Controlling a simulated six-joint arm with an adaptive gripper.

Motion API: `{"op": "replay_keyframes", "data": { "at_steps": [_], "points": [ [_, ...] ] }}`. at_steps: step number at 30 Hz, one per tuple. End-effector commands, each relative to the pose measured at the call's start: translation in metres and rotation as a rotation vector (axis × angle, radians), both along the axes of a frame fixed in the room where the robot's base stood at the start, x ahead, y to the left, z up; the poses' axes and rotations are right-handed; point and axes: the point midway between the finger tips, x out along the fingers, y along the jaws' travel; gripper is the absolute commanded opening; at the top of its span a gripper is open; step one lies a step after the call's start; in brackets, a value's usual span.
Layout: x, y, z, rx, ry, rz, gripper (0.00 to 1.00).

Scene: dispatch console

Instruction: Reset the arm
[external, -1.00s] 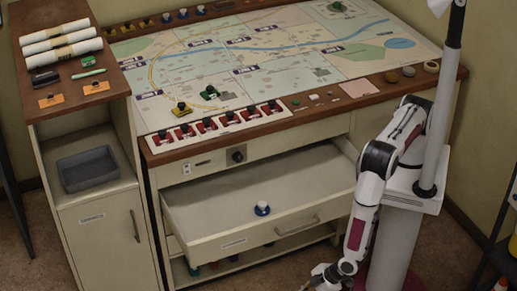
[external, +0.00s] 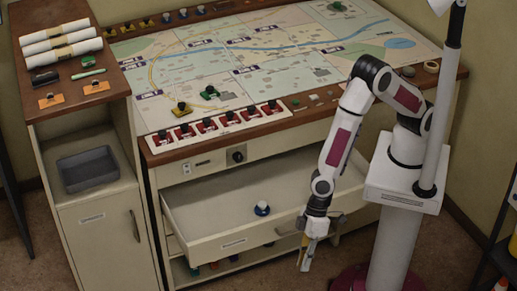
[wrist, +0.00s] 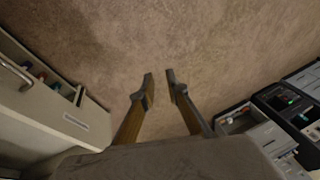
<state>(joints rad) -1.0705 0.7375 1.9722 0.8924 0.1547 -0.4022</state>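My gripper (external: 304,262) points down in front of the open drawer (external: 190,200), near the right end of its front and close to the handle. In the wrist view, the fingers of my gripper (wrist: 160,88) stand apart with only bare brown floor between them. It is open and holds nothing. My white arm bends up from its pedestal and reaches left and down. A blue piece with a white top (external: 262,208) stands in the drawer, apart from my gripper.
The map table (external: 300,75) carries a row of red holders with dark knobs (external: 210,125) along its front edge. An open lower shelf (external: 225,266) with coloured items lies under the drawer. A side cabinet (external: 105,225) with a grey tray (external: 87,168) stands left. The floor (external: 290,283) below my gripper is clear.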

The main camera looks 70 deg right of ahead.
Motion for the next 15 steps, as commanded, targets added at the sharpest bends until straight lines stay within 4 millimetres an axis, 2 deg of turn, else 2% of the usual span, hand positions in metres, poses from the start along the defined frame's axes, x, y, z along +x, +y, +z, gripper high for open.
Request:
{"op": "replay_keyframes", "data": {
  "at_steps": [3, 8, 15],
  "points": [
    [0.005, -0.017, 0.026, 0.004, 0.031, -0.003, 0.14],
    [0.009, -0.042, 0.058, -0.001, 0.07, -0.004, 0.14],
    [0.014, -0.088, 0.101, -0.022, 0.108, -0.015, 0.14]
  ]
}}
